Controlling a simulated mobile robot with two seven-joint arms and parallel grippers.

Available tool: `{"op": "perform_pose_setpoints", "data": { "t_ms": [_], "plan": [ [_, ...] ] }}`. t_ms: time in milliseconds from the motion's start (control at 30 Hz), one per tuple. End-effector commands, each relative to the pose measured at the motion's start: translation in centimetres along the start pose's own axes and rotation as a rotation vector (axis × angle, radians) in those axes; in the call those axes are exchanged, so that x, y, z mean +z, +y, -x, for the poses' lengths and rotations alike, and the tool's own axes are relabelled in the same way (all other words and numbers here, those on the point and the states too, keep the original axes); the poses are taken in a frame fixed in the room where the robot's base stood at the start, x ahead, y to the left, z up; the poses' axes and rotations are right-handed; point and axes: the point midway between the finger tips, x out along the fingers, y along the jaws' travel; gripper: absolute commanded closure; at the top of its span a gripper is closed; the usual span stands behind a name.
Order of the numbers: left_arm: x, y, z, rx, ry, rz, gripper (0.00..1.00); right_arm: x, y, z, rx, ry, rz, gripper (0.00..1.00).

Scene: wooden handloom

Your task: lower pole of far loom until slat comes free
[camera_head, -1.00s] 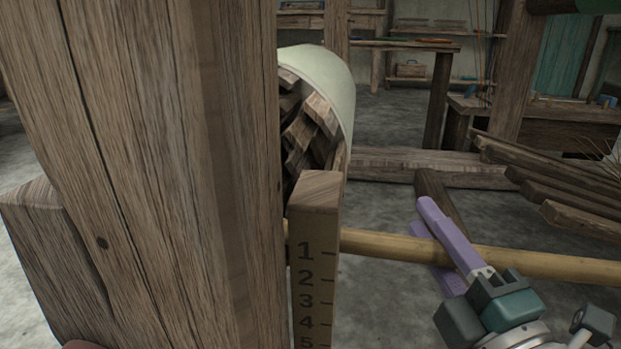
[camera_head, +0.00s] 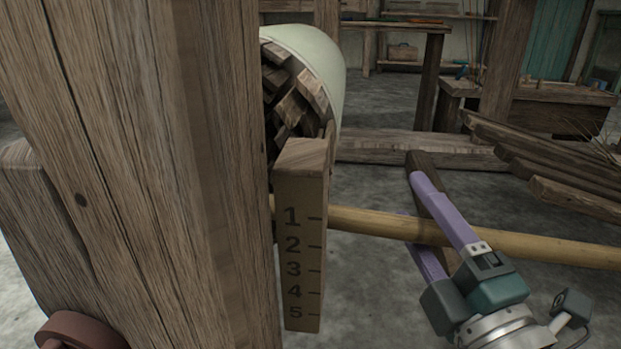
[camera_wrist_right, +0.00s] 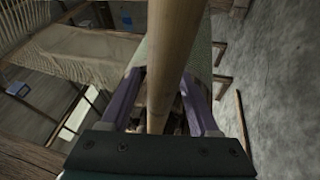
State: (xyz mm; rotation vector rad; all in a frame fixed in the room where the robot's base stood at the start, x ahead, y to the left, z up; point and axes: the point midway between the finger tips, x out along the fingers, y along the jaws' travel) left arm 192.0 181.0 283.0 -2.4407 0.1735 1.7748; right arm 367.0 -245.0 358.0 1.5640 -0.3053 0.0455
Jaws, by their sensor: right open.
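The pole (camera_head: 390,224) is a long light wooden rod. It runs from behind the numbered scale to the right edge in the head view, at about the level of the mark 1. In the right wrist view the pole (camera_wrist_right: 172,60) passes between my purple fingers. My right gripper (camera_head: 415,195) is open around the pole, one finger above it and one below. The scale (camera_head: 301,240) is a wooden strip marked 1 to 5. The slat cannot be told for certain. My left gripper is not in view.
A thick wooden post (camera_head: 140,150) fills the left of the head view. A pale green drum (camera_head: 322,65) with wooden slats inside stands behind the scale. Dark wooden treadles (camera_head: 560,165) and a floor beam (camera_head: 400,150) lie beyond the pole. A reddish-brown ring (camera_head: 80,330) is at bottom left.

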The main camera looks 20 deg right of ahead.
Motion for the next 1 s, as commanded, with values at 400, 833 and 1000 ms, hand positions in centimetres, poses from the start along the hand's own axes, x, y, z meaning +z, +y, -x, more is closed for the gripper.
{"op": "perform_pose_setpoints", "data": {
  "t_ms": [400, 833, 1000],
  "plan": [
    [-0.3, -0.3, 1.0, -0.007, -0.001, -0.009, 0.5, 0.0, -0.1, 7.8, -0.006, -0.002, -0.001, 0.38],
    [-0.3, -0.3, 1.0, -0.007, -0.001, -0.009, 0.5, 0.0, 0.0, 9.4, -0.001, 0.0, 0.0, 0.38],
    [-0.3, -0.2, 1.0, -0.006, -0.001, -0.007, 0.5, 0.0, 0.0, 9.4, -0.001, 0.0, -0.001, 0.38]
  ]
}}
